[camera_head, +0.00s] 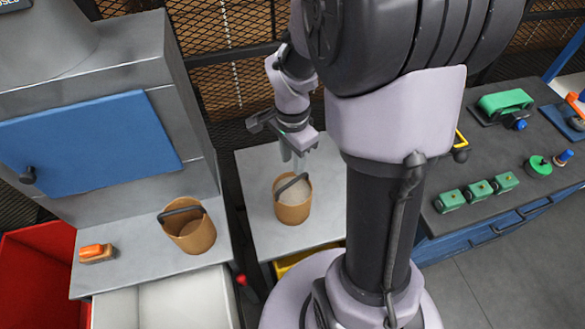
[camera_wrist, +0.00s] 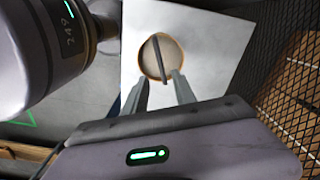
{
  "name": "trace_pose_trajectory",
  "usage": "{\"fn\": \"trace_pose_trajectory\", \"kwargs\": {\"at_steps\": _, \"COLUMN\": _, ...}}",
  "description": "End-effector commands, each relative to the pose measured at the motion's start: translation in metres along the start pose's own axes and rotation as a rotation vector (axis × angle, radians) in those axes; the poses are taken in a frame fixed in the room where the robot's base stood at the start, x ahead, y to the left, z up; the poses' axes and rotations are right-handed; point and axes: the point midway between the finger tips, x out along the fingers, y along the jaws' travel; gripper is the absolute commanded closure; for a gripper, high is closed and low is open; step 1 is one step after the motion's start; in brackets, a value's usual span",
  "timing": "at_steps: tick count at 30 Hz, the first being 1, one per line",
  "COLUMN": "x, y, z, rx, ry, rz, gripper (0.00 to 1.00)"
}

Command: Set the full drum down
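A tan drum (camera_head: 292,208) with a dark handle stands upright on the pale table in the middle of the head view. Pale material shows inside it nearly up to the rim. The same drum (camera_wrist: 150,60) shows in the wrist view, its handle running across the top between the lines of my fingers. My gripper (camera_head: 293,162) points down just above this drum. In the wrist view my gripper (camera_wrist: 160,78) has its two fingers apart with nothing held between them. A second tan drum (camera_head: 193,237) with a dark handle stands on the grey ledge at left; its contents are hard to tell.
The pale table (camera_head: 258,165) is otherwise bare around the drum. Mesh fencing (camera_head: 225,80) stands behind. A dark bench (camera_head: 460,150) at right holds green parts.

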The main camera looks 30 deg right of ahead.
Motion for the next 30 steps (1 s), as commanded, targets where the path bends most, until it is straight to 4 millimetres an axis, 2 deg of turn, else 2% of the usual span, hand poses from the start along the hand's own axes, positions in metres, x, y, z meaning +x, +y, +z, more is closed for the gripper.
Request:
{"fn": "trace_pose_trajectory", "kwargs": {"at_steps": 5, "x": -0.029, "y": 0.001, "z": 0.008, "rx": -0.043, "ry": 0.005, "rz": -0.026, "gripper": 0.68}}
{"fn": "trace_pose_trajectory", "kwargs": {"at_steps": 8, "x": -0.074, "y": 0.009, "z": 0.04, "rx": -0.23, "ry": 0.024, "rz": -0.129, "gripper": 0.68}}
{"fn": "trace_pose_trajectory", "kwargs": {"at_steps": 9, "x": -0.094, "y": 0.017, "z": 0.058, "rx": -0.338, "ry": 0.037, "rz": -0.186, "gripper": 0.68}}
{"fn": "trace_pose_trajectory", "kwargs": {"at_steps": 12, "x": -0.135, "y": 0.045, "z": 0.102, "rx": -0.614, "ry": 0.08, "rz": -0.324, "gripper": 0.68}}
{"fn": "trace_pose_trajectory", "kwargs": {"at_steps": 15, "x": -0.157, "y": 0.074, "z": 0.135, "rx": -0.849, "ry": 0.129, "rz": -0.443, "gripper": 0.68}}
{"fn": "trace_pose_trajectory", "kwargs": {"at_steps": 18, "x": -0.166, "y": 0.092, "z": 0.154, "rx": -0.996, "ry": 0.168, "rz": -0.517, "gripper": 0.68}}
{"fn": "trace_pose_trajectory", "kwargs": {"at_steps": 20, "x": -0.168, "y": 0.097, "z": 0.159, "rx": -1.039, "ry": 0.181, "rz": -0.538, "gripper": 0.68}}
{"fn": "trace_pose_trajectory", "kwargs": {"at_steps": 28, "x": -0.167, "y": 0.098, "z": 0.16, "rx": -1.052, "ry": 0.185, "rz": -0.543, "gripper": 0.68}}
{"fn": "trace_pose_trajectory", "kwargs": {"at_steps": 30, "x": -0.157, "y": 0.098, "z": 0.16, "rx": -1.052, "ry": 0.185, "rz": -0.543, "gripper": 0.68}}
